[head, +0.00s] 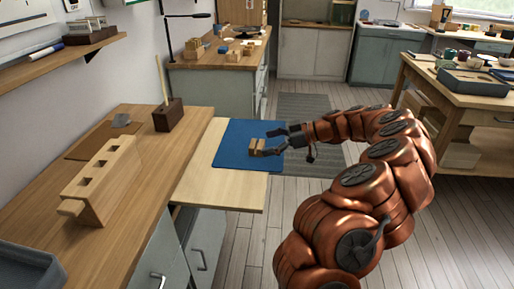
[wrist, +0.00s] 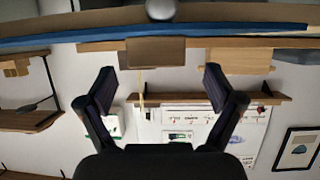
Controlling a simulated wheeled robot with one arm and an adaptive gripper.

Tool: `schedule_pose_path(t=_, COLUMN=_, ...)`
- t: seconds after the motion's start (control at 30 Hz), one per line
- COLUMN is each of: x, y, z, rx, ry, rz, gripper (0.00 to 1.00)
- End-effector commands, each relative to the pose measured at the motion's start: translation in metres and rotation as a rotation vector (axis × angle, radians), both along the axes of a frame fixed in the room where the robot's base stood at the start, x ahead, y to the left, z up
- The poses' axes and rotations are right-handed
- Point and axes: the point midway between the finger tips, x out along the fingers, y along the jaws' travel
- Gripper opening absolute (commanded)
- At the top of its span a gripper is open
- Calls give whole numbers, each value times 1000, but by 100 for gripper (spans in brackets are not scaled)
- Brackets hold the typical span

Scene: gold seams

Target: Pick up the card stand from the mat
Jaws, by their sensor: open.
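The card stand (head: 256,146) is a small light-wood block on the blue mat (head: 231,136), near the mat's right part. My gripper (head: 272,142) is just right of it, low over the mat, with its fingers pointing left at the stand. The wrist view is upside down. There the stand (wrist: 156,52) shows ahead, centred beyond the spread fingertips of my gripper (wrist: 160,74). The gripper is open with nothing held. In the head view I cannot tell whether a finger touches the stand.
The mat lies on a pale wood leaf (head: 200,185) beside the bench (head: 138,215). On the bench are a slotted wooden block (head: 104,175) and a dark wood holder (head: 168,115) with an upright stick. Open floor lies beyond the leaf.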

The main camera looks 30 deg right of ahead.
Motion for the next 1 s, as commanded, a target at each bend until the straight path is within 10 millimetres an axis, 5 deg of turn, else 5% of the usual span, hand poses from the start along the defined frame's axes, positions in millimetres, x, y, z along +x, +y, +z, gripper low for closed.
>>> schedule_pose_path(t=0.23, x=22, y=20, z=-14, rx=1, ry=3, rz=4, gripper=92)
schedule_pose_path(t=0.5, x=26, y=22, z=-16, rx=-1, ry=1, rz=0, gripper=92)
schedule_pose_path(t=1.0, x=26, y=22, z=-16, rx=0, ry=1, rz=1, gripper=41)
